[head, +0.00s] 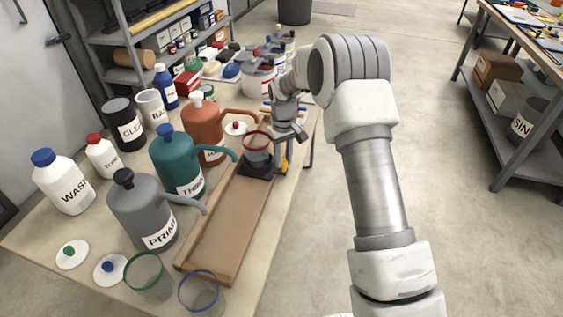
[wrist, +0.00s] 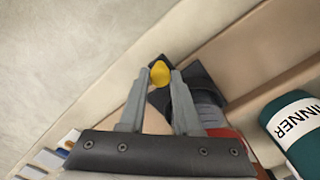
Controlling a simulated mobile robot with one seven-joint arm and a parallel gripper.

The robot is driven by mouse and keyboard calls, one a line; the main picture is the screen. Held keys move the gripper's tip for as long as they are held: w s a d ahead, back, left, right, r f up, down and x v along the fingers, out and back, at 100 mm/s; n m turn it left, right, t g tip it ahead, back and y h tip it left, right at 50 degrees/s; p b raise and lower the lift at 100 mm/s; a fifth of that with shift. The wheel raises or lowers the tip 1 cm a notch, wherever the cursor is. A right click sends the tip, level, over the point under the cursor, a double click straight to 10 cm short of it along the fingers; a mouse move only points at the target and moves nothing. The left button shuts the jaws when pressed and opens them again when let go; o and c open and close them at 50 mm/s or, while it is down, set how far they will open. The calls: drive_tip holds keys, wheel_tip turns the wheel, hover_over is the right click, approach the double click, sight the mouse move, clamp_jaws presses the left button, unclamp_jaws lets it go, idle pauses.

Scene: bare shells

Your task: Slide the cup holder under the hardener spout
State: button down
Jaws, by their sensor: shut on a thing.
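The dark cup holder (head: 250,170) sits at the far end of a long wooden track (head: 222,225). A clear cup with a red rim (head: 257,146) stands in it. My gripper (wrist: 161,77) is shut on the holder's yellow knob (wrist: 160,73), on the track's right side in the head view. The terracotta can (head: 203,122), its label mostly hidden, has a spout (head: 240,112) reaching right, close to and beyond the cup. I cannot tell whether its tip is directly over the cup. The teal can's spout (head: 222,148) ends left of the cup.
A grey can labelled PRIM (head: 140,212) has a spout reaching over the track's near part. A green-rimmed cup (head: 146,272) and a blue-rimmed cup (head: 199,292) stand at the near end. The track between is empty.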

drive_tip(key=shift+w+d, duration=0.2)
drive_tip(key=shift+w, duration=0.65)
drive_tip(key=c, duration=0.6)
unclamp_jaws()
drive_tip(key=shift+r, duration=0.1)
wheel_tip(320, 180, up, 17)
drive_tip(key=p, duration=0.2)
drive_tip(key=shift+r, duration=0.15)
